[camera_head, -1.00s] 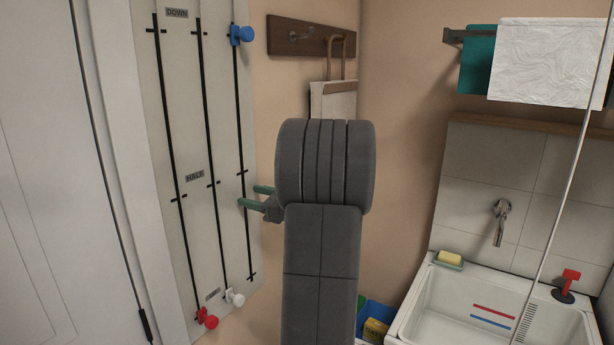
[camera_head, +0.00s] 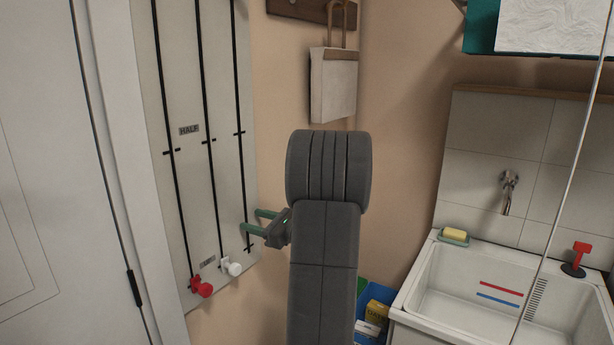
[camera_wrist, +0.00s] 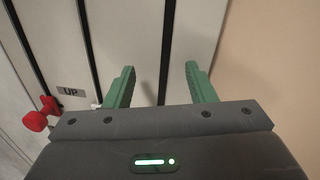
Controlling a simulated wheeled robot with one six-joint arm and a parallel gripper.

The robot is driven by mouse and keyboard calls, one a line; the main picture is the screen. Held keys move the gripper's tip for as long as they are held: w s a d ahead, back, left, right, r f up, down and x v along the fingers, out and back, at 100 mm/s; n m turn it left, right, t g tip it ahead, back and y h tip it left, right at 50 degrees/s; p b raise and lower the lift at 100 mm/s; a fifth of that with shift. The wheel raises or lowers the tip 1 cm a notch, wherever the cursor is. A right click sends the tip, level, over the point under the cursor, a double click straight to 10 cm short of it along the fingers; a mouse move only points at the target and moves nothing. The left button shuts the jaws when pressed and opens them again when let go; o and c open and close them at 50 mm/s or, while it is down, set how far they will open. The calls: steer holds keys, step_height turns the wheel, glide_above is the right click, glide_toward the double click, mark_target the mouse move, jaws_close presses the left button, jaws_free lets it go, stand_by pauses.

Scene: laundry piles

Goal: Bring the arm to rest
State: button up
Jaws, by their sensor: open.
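My gripper (camera_head: 262,221) has green fingers and stands in front of the lower right part of a pale wall panel (camera_head: 180,75). In the wrist view the fingers (camera_wrist: 161,80) are spread apart with nothing between them. A black track on the panel shows behind the gap. My grey arm blocks part of the wall in the head view.
The panel has black tracks, with a red knob (camera_head: 201,288) and a white knob (camera_head: 233,268) near the bottom. A white door (camera_head: 50,180) is at left. A bag (camera_head: 333,88) hangs behind.

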step_height(320, 180, down, 8)
steer(key=b, duration=0.4)
steer(key=shift+f, duration=0.2)
